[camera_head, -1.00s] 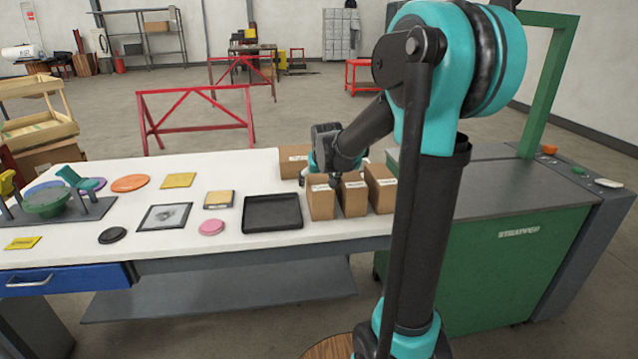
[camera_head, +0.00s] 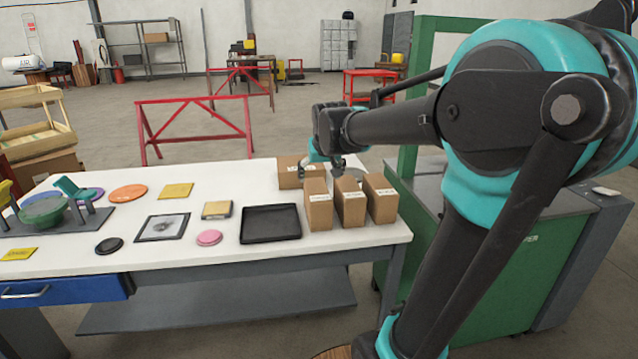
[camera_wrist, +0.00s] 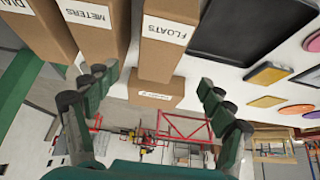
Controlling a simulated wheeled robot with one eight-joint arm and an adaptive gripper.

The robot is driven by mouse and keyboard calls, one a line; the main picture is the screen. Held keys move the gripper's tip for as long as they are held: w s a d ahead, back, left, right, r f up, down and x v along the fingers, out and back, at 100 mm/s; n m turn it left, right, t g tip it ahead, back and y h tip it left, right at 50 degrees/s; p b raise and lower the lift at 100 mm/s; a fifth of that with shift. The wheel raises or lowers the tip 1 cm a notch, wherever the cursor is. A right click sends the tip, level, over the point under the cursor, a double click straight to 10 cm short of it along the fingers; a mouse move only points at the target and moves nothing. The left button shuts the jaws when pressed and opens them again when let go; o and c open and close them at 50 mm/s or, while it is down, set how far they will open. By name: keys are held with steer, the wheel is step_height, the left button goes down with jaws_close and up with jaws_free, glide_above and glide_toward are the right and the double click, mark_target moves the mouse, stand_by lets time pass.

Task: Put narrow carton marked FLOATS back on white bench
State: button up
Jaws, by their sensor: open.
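The narrow brown carton marked FLOATS (camera_head: 318,212) stands upright on the white bench (camera_head: 190,262), at the left end of a row of three cartons. Its label reads clearly in the wrist view (camera_wrist: 162,52). My gripper (camera_head: 322,170) is open and empty, above and behind the row. In the wrist view my spread fingers (camera_wrist: 155,86) point toward the FLOATS carton, with a gap to its sides. Another carton (camera_wrist: 142,89) shows between them, its label too small to read; it sits behind the row in the head view (camera_head: 287,176).
The METERS carton (camera_head: 351,208) stands just right of FLOATS, with another carton (camera_head: 382,204) beyond it. A black tray (camera_head: 270,236) lies close on the left. A pink disc (camera_head: 209,237) and framed picture (camera_head: 162,228) lie farther left. A green machine (camera_head: 490,270) stands right of the bench.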

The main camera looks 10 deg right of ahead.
steer(key=shift+s+r, duration=0.4)
steer(key=shift+r, duration=0.05)
steer(key=s+d+f+g, duration=0.1)
steer(key=s+d+f, duration=0.1)
steer(key=s+f, duration=0.9)
steer(key=s+d+f+g, duration=0.1)
steer(key=s+d+f, duration=0.1)
steer(key=s+f, duration=0.9)
steer(key=shift+s, duration=0.95)
